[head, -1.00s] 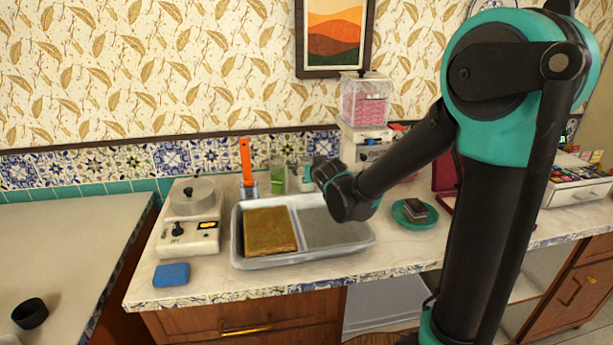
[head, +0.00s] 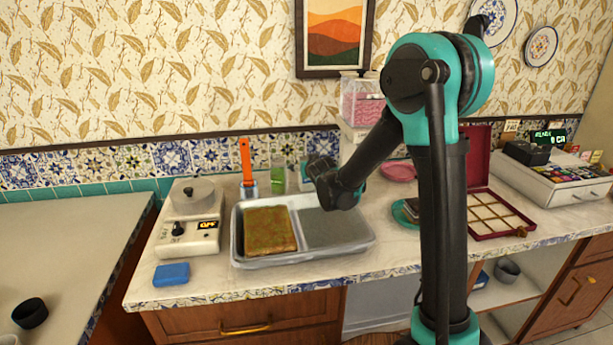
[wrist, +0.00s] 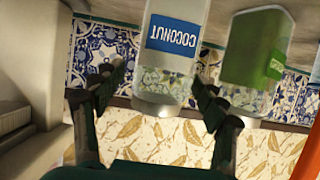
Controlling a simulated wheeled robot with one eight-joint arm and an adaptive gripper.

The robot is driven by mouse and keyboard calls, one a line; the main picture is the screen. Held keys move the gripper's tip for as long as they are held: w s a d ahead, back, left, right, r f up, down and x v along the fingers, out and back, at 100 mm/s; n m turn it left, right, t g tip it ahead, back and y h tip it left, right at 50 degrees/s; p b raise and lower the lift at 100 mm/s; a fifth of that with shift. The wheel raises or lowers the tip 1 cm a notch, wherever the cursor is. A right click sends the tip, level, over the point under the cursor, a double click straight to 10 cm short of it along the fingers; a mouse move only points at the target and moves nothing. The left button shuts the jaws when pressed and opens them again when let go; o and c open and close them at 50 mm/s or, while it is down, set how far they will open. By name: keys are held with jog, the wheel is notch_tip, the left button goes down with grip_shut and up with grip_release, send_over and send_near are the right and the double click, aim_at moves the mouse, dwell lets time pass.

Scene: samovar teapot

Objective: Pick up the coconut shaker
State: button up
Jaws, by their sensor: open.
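The coconut shaker (wrist: 172,50) is a clear, pale container with a blue label reading COCONUT, upside down in the wrist view. My gripper (wrist: 158,78) is open, its two dark fingers on either side of the shaker's lower picture end. The right finger looks very close to the shaker, with a wider gap at the left finger; contact cannot be told. In the head view my gripper (head: 318,172) is at the back of the counter, and the shaker (head: 304,176) is mostly hidden beside it.
A green-labelled shaker (wrist: 258,48) stands close beside the coconut one, also in the head view (head: 278,176). A cup with an orange-handled spatula (head: 246,165) is further left. A two-part metal tray (head: 345,243) lies in front. A pink-filled dispenser (head: 361,100) stands behind my arm.

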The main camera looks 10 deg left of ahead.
jog(key=shift+w, duration=0.1)
jog(key=c, duration=1.4)
jog(key=shift+c, duration=0.2)
jog(key=shift+r, duration=0.1)
